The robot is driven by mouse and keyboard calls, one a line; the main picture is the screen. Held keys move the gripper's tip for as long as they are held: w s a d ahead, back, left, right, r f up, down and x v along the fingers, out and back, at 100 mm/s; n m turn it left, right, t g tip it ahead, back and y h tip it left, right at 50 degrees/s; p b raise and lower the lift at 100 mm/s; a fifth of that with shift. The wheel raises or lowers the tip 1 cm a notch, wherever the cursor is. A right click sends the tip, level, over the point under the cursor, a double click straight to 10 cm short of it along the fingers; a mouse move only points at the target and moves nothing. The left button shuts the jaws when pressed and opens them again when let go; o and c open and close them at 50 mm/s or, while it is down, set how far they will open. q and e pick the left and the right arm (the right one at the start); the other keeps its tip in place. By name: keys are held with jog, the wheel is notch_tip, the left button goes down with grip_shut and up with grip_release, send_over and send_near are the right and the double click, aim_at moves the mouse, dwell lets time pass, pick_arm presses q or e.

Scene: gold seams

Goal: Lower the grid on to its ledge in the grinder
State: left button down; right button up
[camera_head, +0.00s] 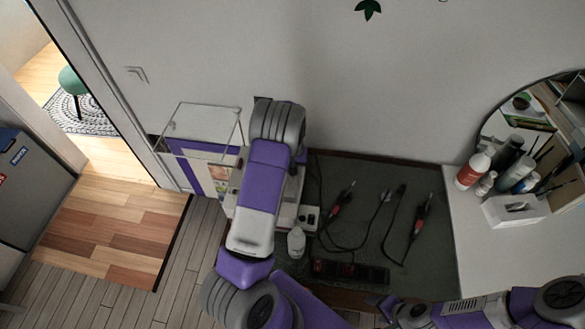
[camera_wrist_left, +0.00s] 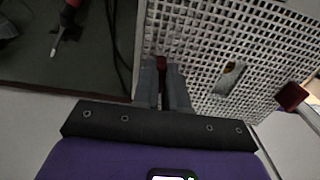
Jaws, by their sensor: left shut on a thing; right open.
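The grid (camera_wrist_left: 215,45) is a pale plate full of small square holes, with one larger slot, in the left wrist view. My left gripper (camera_wrist_left: 164,72) is shut at the grid's near-left edge, on a small dark red piece there. The grinder (camera_head: 308,217) is a pale machine on the bench in the head view, with a clear shield (camera_head: 207,122) at its upper left. My left arm covers most of the grinder, and hides the grid and left gripper in that view. The ledge cannot be made out. My right gripper (camera_head: 388,311) is open and empty at the bottom edge.
A dark green mat (camera_head: 365,215) right of the grinder holds tools with red handles and black cables. A small white bottle (camera_head: 296,242) stands close to the grinder. A dark red block (camera_wrist_left: 292,96) is near the grid's right side. Bottles (camera_head: 473,171) stand at the right.

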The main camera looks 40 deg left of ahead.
pick_arm(q)
jog(key=shift+f+b, duration=1.8)
jog(key=shift+f, duration=0.4)
dwell(0.7)
jog(key=c, duration=1.1)
grip_release()
jog(key=shift+r+p, duration=2.25)
jog(key=shift+r, duration=1.3)
